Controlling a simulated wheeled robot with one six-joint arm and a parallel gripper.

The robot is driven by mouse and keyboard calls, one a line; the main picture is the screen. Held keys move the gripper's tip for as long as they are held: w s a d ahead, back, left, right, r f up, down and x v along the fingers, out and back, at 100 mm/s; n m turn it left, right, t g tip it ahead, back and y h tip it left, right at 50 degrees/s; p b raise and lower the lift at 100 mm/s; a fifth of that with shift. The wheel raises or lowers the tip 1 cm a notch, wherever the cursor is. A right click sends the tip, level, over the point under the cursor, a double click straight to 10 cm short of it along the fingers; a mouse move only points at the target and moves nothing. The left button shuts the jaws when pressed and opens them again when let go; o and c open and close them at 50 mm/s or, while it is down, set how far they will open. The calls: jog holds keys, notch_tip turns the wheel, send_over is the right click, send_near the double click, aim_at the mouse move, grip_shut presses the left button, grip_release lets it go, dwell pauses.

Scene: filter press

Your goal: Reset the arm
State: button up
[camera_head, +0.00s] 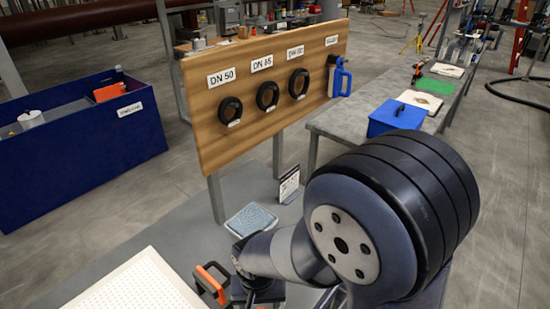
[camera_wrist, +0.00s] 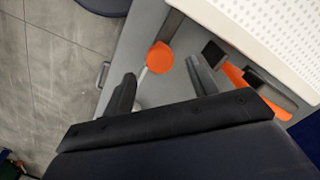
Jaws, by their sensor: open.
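My gripper (camera_wrist: 160,70) is open in the wrist view, its two dark fingers apart with nothing held between them. It points down over the grey bench top (camera_wrist: 150,32). A tool with a round orange end (camera_wrist: 159,57) and a pale shaft lies beyond and between the fingertips; its lower part is hidden. An orange and black handled item (camera_wrist: 262,88) lies to the right of the fingers, beside the white perforated plate (camera_wrist: 270,35). In the head view my large dark arm joint fills the lower right, and my gripper end is mostly hidden.
The wooden board (camera_head: 225,125) with black rings and a blue-handled tool stands behind the bench. A blue bin (camera_head: 80,150) is at left. A side table (camera_head: 360,118) with a blue box (camera_head: 397,118) is behind my arm. A light blue pad (camera_head: 251,219) lies on the bench.

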jog(key=shift+f+b, duration=0.3)
jog(key=shift+f, duration=2.2)
jog(key=shift+r, duration=0.15)
